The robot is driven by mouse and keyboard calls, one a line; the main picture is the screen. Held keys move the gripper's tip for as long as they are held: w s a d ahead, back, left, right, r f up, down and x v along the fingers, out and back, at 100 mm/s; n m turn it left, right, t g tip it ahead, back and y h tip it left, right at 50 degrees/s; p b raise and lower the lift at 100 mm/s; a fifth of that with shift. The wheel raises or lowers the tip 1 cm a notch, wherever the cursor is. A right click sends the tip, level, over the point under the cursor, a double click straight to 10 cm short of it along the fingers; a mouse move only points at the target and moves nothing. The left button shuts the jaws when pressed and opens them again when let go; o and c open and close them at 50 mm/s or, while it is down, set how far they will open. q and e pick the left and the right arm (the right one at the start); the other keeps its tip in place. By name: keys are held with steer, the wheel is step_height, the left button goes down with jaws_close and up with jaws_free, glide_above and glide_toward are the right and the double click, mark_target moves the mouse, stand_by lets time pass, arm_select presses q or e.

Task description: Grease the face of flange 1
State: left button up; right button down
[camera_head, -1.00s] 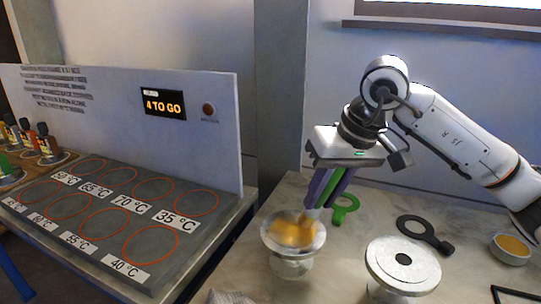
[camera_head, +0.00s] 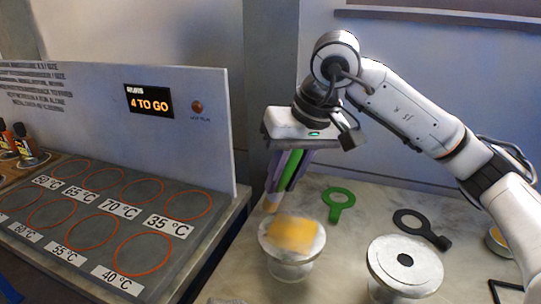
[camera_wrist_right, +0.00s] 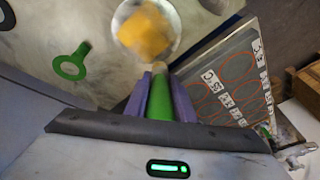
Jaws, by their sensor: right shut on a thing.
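A flanged vessel (camera_head: 290,258) stands on the table in the middle of the head view, with a yellow-orange grease patch (camera_head: 292,234) on its pale round face. The patch also shows in the right wrist view (camera_wrist_right: 146,32). My right gripper (camera_head: 283,182) is shut on a brush with a green handle (camera_head: 291,170), pointing down. The pale brush tip (camera_head: 272,203) is at the far left edge of that face, off the patch; I cannot tell if it touches. A second vessel (camera_head: 405,262) to the right has a bare face with a dark centre hole. No flange number is readable.
A green ring tool (camera_head: 339,200) and a black ring tool (camera_head: 422,230) lie behind the vessels. A bowl of yellow grease (camera_head: 497,241) is at the right, partly hidden by my arm. At left, a panel (camera_head: 180,120) reads "4 TO GO" above a temperature-marked board (camera_head: 100,215).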

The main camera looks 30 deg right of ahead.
steer(key=shift+s+r, duration=0.2)
steer(key=shift+r, duration=0.45)
steer(key=shift+w+r+p, duration=0.1)
steer(key=shift+r+p, duration=1.6)
steer(key=shift+r, duration=0.5)
steer(key=shift+d, duration=0.1)
